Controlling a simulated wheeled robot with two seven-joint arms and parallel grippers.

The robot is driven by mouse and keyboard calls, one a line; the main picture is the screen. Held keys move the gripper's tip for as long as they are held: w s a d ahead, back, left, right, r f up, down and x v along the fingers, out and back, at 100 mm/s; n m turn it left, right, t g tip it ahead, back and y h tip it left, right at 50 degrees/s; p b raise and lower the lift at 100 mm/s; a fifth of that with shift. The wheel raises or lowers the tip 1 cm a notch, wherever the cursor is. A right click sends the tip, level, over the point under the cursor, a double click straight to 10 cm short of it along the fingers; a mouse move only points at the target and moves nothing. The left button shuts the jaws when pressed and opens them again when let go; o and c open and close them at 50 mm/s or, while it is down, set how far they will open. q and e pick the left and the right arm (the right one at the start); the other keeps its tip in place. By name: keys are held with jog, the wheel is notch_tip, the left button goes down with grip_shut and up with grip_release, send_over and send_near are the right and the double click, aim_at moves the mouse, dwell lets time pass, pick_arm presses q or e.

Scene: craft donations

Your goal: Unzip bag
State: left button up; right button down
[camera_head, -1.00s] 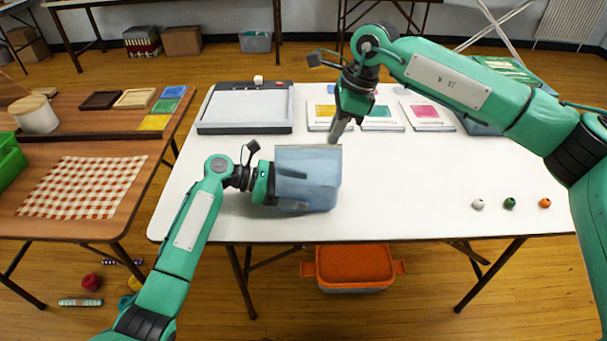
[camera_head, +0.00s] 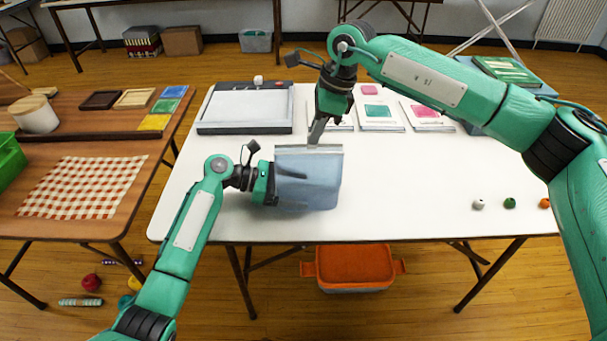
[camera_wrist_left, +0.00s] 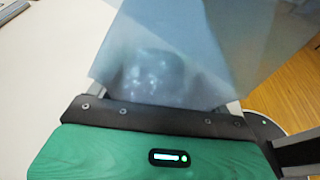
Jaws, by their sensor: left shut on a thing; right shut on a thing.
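A translucent blue-grey bag (camera_head: 312,182) stands upright over the white table, with a grey zip strip (camera_head: 330,149) along its top edge. My left gripper (camera_head: 277,186) is shut on the bag's left side. In the left wrist view the bag (camera_wrist_left: 200,50) fills the space ahead of the jaws, with a dim rounded shape showing in it that I cannot identify. My right gripper (camera_head: 314,141) points down at the middle of the top edge and is shut on the zip pull, which its fingertips hide. I cannot tell how far the bag's mouth gapes.
A paper trimmer (camera_head: 245,108) and several cards (camera_head: 378,117) lie at the back of the white table (camera_head: 420,185). Several beads (camera_head: 509,203) sit at the right. An orange bin (camera_head: 353,266) is below the front edge. The table's middle right is clear.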

jog(key=shift+w+a, duration=0.1)
jog(key=shift+a, duration=2.45)
jog(key=c, duration=1.4)
grip_release()
jog(key=shift+c, duration=0.6)
jog(key=shift+r, duration=0.15)
pick_arm(q)
jog(key=o, duration=0.7)
pick_arm(e)
notch_tip(320, 180, up, 7)
